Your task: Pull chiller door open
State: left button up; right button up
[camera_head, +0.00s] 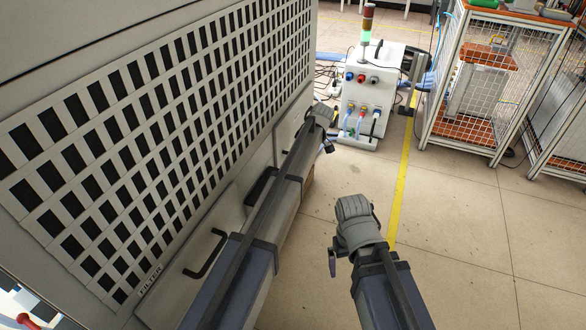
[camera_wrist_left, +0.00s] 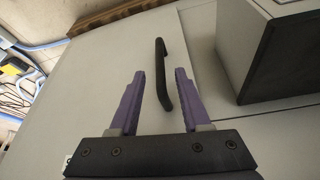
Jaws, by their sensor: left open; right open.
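The chiller (camera_head: 150,130) is a large grey cabinet with a slotted filter grille, on the left in the head view. A black bar handle (camera_wrist_left: 162,75) on a flat grey panel (camera_wrist_left: 110,68) shows in the left wrist view. My left gripper (camera_wrist_left: 160,74) is open, its two purple fingers on either side of the handle; contact cannot be told. In the head view my left arm reaches along the chiller front, and its fingers are mostly hidden. My right gripper (camera_head: 332,261) hangs over the floor, clear of the chiller; its fingers barely show.
Other black handles, a near one (camera_head: 205,255) and one partly behind my arm (camera_head: 262,186), sit on the lower chiller front. A white box unit with a signal tower (camera_head: 367,92) stands ahead. A caged rack (camera_head: 490,85) stands right. The tiled floor (camera_head: 460,230) is free.

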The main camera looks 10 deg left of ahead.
pick_arm(q)
jog(key=b+x, duration=0.4)
jog(key=x, duration=0.1)
jog(key=shift+a+f, duration=0.1)
jog(key=shift+f, duration=0.15)
jog(key=shift+c, duration=0.3)
grip_shut()
dwell(0.9)
